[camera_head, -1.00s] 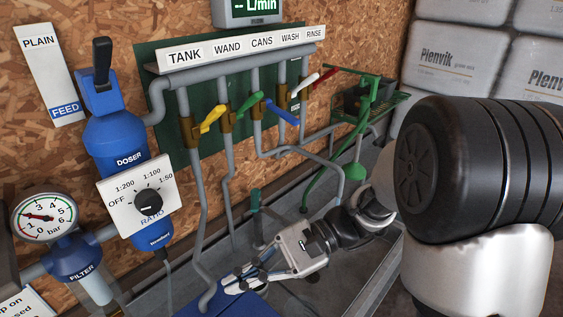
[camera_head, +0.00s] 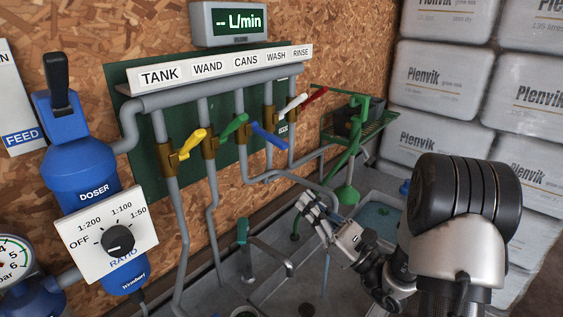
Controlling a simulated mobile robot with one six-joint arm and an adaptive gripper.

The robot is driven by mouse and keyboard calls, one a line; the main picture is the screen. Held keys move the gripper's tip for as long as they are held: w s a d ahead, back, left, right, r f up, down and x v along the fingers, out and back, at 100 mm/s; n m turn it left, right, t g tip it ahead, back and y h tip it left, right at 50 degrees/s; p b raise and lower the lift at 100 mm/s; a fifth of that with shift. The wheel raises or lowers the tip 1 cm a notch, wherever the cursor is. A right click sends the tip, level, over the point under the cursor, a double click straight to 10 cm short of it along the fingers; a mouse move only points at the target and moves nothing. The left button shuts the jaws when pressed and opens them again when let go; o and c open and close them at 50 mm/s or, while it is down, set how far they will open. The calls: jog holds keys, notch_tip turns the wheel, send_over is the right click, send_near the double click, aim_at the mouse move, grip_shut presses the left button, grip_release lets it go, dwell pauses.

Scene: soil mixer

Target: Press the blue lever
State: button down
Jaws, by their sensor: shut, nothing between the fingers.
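The blue lever (camera_head: 269,140) is on the valve of the pipe under the CANS label, in the middle of the row. It slopes down to the right. My gripper (camera_head: 307,203) is shut and empty, below and to the right of the blue lever in the picture. A visible gap separates them, and nothing covers the lever. Its fingers point up and left, toward the pipes.
Beside it are a green lever (camera_head: 233,126) and yellow lever (camera_head: 191,144) to the left, and a white lever (camera_head: 291,106) and red lever (camera_head: 315,95) to the right. A green tap stand (camera_head: 347,193) is right of my gripper. A blue doser (camera_head: 85,170) stands left.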

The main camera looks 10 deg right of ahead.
aim_at(270, 137)
jog(key=w+a+r+b, duration=0.1)
jog(key=w+a+r, duration=0.4)
jog(key=r, duration=0.3)
jog(key=shift+w+r, duration=0.15)
jog(key=shift+w, duration=0.7)
jog(key=shift+s+d+r+g+p, duration=0.2)
jog(key=shift+r+g+p, duration=0.15)
jog(key=shift+p, duration=0.4)
